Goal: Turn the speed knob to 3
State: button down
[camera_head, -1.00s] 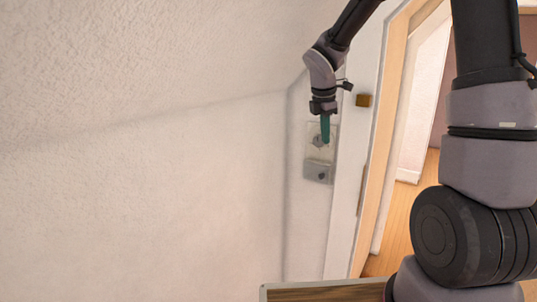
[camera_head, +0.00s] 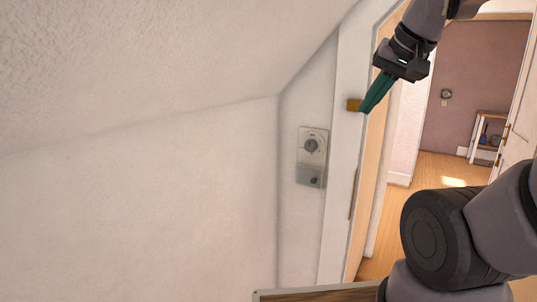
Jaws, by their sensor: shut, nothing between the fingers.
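The wall control plate (camera_head: 319,133) is mounted on the narrow wall beside the door frame. The speed knob (camera_head: 311,146) is a dark round dial on its pale upper part; its pointer and numbers are too small to read. A grey lower part (camera_head: 302,175) carries a smaller dark knob (camera_head: 314,181). My gripper (camera_head: 364,110) is shut and empty, its green fingers pointing down and left. It is up and to the right of the plate, apart from the knob, in front of the door frame near a brass-coloured block.
The brass-coloured block (camera_head: 353,104) sits on the white door frame (camera_head: 343,150). The sloped ceiling (camera_head: 150,70) comes down at the left. An open doorway leads to a room with a wooden floor (camera_head: 440,172) and a small shelf (camera_head: 488,135). A wooden-topped surface (camera_head: 320,295) lies below.

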aim_at(310, 145)
jog(key=i+l, duration=0.2)
jog(key=l, duration=0.2)
jog(key=i+l, duration=0.2)
jog(key=l, duration=0.2)
jog(key=i+l, duration=0.2)
jog(key=l, duration=0.2)
jog(key=i+u, duration=0.05)
